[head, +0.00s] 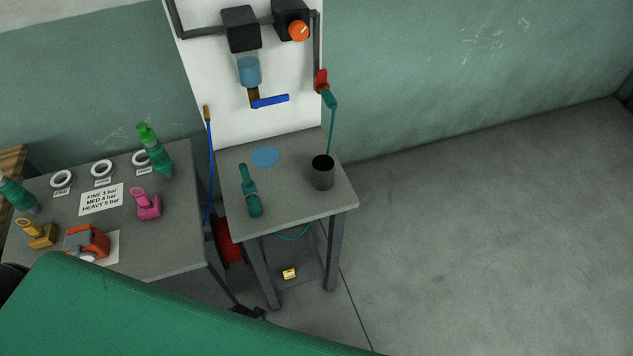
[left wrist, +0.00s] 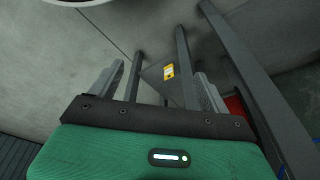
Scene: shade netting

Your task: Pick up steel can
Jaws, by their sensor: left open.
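The steel can (head: 322,172) is a dark grey, open-topped cylinder. It stands upright near the right edge of the small grey table (head: 290,212) in the head view. My left gripper (left wrist: 158,68) shows in the left wrist view with its two grey fingers spread apart and nothing between them. It points toward the floor and the table's legs, below the tabletop and away from the can. The can is not in the left wrist view. My right gripper is in neither view.
A teal hose (head: 331,130) hangs close behind the can. A bench (head: 160,252) with bottles, rings and an orange device stands left. Open floor (head: 490,220) lies right.

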